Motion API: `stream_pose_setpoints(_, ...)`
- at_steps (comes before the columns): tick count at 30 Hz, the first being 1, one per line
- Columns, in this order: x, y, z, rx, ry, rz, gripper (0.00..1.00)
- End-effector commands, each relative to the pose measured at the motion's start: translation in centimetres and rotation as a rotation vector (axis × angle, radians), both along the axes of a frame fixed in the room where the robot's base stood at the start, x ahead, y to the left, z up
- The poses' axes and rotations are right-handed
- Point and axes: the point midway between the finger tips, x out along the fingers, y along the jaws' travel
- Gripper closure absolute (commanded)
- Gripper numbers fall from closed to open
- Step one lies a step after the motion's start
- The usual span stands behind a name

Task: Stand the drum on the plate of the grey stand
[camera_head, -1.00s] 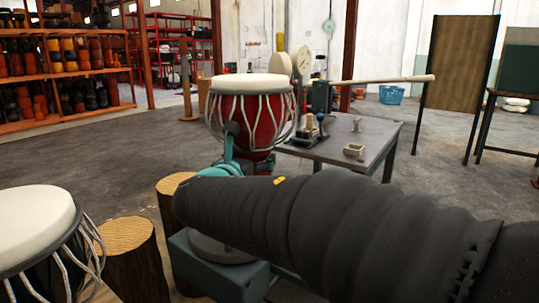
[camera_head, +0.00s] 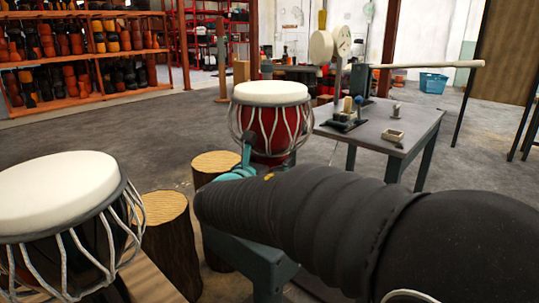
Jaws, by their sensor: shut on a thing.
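My dark sleeved arm crosses in front and hides the drum's lower part and most of the fingers. A blue-grey structure (camera_head: 262,258) shows below my arm. I cannot tell whether it belongs to the grey stand, and no plate shows. What is under the drum is hidden.
A second, dark drum (camera_head: 58,195) with a white head stands at the near left. Wooden stumps (camera_head: 168,240) stand beside it. A grey table (camera_head: 400,125) with small items and a mallet is behind right. Orange shelves (camera_head: 90,60) hold drums. Open floor lies at back left.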

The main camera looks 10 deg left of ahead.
Motion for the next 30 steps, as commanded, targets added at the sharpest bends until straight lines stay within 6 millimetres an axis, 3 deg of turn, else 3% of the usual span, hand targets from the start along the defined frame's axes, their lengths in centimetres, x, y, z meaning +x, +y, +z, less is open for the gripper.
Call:
stream_pose_setpoints(8,0.0,0.0,0.1,0.002,-0.005,0.000,0.87)
stream_pose_setpoints(9,0.0,0.0,-0.1,0.000,0.000,0.000,0.13)
stream_pose_setpoints(11,0.0,0.0,-0.1,0.000,0.000,0.000,0.00)
stream_pose_setpoints(23,0.0,0.0,0.3,0.001,0.000,0.000,0.00)
stream_pose_setpoints(30,-3.3,0.9,0.3,0.001,-0.001,0.004,0.00)
